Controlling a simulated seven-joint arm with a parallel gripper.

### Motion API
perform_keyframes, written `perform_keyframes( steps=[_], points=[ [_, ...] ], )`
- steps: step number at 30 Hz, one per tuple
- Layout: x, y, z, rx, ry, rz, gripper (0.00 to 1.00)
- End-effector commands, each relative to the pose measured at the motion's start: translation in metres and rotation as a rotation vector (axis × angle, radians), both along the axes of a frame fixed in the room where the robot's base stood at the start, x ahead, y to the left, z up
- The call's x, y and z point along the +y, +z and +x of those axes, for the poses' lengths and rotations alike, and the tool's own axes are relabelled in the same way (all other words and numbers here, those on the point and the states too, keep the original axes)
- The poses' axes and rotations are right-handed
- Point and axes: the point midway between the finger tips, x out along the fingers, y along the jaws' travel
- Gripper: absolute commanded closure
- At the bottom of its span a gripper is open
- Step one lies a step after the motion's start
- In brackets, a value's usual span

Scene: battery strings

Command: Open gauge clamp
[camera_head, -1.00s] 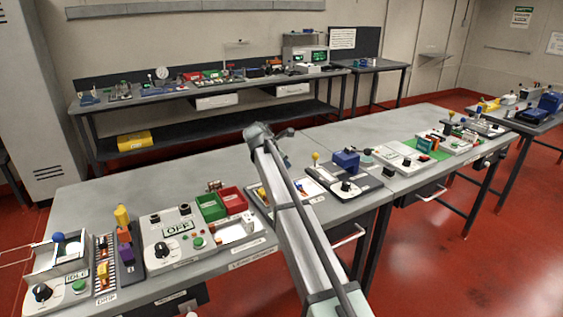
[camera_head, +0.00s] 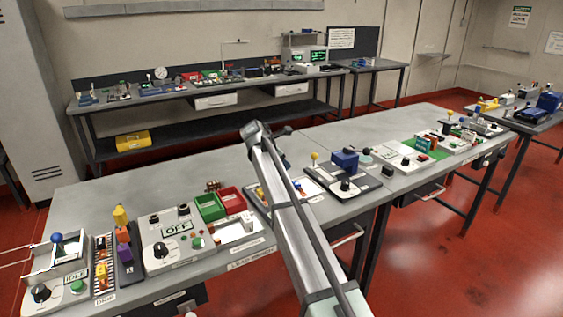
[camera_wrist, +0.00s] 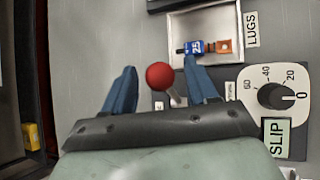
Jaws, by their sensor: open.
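In the wrist view my gripper (camera_wrist: 160,80) is open, its two blue fingers spread apart. A red ball knob (camera_wrist: 159,75) on a short pale lever (camera_wrist: 175,97) shows in the gap between them, nearer the right finger. I cannot tell whether the fingers are level with the knob or above it; no contact shows. The lever's base is hidden behind my gripper's palm. I cannot make out the clamp's jaws. In the head view my arm hides most of the gripper (camera_head: 284,161), which is over the near bench.
In the wrist view a white tray (camera_wrist: 228,22) marked LUGS holds a blue and orange lug (camera_wrist: 208,47). In the head view a blue block (camera_head: 345,160) and yellow-knobbed lever (camera_head: 314,157) stand right of my arm.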

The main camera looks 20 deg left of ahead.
Motion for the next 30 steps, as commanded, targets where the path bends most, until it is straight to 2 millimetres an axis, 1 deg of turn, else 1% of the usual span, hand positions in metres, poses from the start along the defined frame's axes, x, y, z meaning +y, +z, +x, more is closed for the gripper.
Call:
perform_keyframes(
  steps=[12,18,24,30],
  points=[
    [0.020,0.059,-0.049,0.000,0.001,0.002,0.42],
    [0.027,0.081,-0.067,-0.001,0.001,0.000,0.42],
    [0.031,0.092,-0.076,0.000,0.001,-0.001,0.42],
    [0.032,0.095,-0.078,0.000,0.000,0.000,0.42]
  ],
)
